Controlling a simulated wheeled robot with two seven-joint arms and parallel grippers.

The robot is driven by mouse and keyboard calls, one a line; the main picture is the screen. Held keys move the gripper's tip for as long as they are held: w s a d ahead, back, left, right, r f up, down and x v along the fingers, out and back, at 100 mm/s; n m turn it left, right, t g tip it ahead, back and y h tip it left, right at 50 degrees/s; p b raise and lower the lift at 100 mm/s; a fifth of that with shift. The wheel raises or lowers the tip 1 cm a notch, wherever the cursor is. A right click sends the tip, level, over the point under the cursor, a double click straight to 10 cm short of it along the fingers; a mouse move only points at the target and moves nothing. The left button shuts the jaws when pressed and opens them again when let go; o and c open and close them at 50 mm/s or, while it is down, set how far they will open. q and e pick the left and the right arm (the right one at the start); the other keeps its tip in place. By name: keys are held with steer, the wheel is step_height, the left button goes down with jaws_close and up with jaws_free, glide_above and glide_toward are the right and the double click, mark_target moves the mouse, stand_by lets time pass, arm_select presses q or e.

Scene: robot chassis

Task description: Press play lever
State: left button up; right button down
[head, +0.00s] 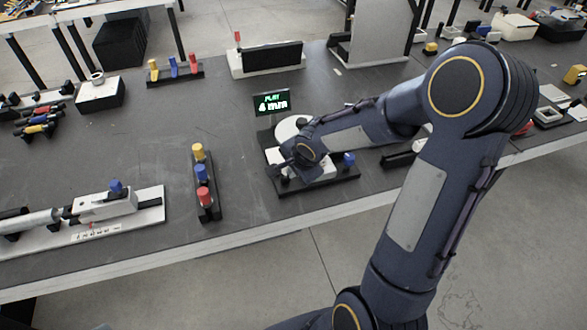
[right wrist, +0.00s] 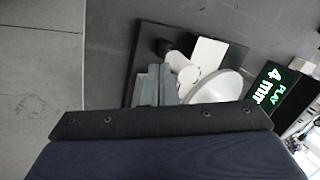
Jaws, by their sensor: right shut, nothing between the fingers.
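The play station is a black base (head: 345,181) near the table's front edge, with a small screen (head: 272,103) reading "PLAY 4 mm" behind it. The base also shows in the right wrist view (right wrist: 147,38), with a white round dial (right wrist: 212,87), a white block (right wrist: 208,52) and a dark knob (right wrist: 160,46). A blue knob (head: 348,159) stands at its right end. I cannot tell which part is the play lever. My right gripper (head: 287,172) is over the station's left part, shut and empty; its fingers (right wrist: 160,72) partly hide the base. Contact is unclear. My left gripper is out of view.
A stand with yellow, blue and red knobs (head: 201,172) is left of the station. A white slide fixture (head: 105,205) lies at the front left. Other fixtures, including a black panel (head: 272,55), stand farther back. Bare table (head: 150,130) lies between them.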

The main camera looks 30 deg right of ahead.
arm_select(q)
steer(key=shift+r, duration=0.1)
arm_select(e)
steer(key=w+g+p, duration=0.2)
steer(key=p, duration=0.1)
steer(key=w+g+p, duration=0.1)
steer(key=p, duration=0.1)
steer(key=shift+w+d+r+y, duration=0.2)
steer(key=shift+d+r+y, duration=0.2)
arm_select(q)
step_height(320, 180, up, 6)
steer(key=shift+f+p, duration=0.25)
steer(key=shift+p, duration=0.1)
arm_select(e)
steer(key=shift+r, duration=0.2)
